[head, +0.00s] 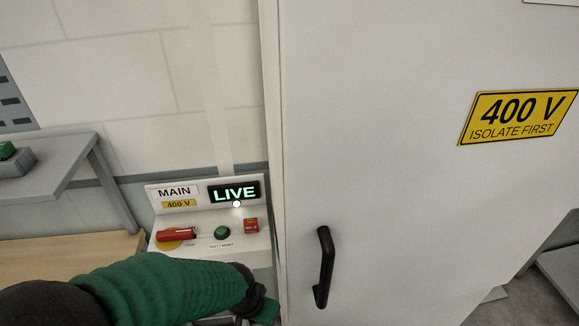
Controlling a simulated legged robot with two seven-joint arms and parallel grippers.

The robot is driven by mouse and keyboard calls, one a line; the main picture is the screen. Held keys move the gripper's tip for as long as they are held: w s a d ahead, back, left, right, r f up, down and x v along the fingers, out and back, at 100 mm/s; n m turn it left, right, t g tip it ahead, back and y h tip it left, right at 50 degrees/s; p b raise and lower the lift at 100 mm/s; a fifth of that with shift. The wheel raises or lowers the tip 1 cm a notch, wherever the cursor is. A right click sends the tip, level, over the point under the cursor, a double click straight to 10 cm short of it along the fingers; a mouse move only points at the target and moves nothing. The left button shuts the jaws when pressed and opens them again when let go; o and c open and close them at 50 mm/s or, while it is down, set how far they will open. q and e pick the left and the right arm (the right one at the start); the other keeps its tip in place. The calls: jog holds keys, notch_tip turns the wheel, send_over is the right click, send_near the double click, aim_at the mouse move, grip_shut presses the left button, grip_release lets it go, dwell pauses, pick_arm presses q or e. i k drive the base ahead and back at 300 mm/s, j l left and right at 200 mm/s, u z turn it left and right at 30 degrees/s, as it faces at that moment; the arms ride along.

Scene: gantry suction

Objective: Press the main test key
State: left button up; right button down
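The main panel (190,212) is a pale sloped box below centre in the head view, with a "MAIN" label and a yellow "400 V" tag. Its green round key (222,232) has small lettering below it that seems to read "TEST / RESET". A display (234,192) on the panel's upright back is lit and reads "LIVE". My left arm, in a green ribbed sleeve, comes in from the lower left. Its gripper (262,306) is at the bottom edge, in front of and below the key, apart from it in the picture. Its fingers cannot be made out. My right gripper is out of view.
A red handle (176,234) lies left of the key, and a small red block (251,225) is to its right. A tall white cabinet (400,180) with a black handle (324,267) and a yellow "400 V ISOLATE FIRST" sign (516,117) stands close on the right. A grey shelf (60,170) is at left.

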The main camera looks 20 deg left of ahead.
aim_at(221, 230)
jog(key=k+j+u, duration=0.15)
jog(key=u, duration=0.35)
jog(key=k+j+u, duration=0.1)
jog(key=j+u, duration=0.4)
jog(key=l, duration=0.1)
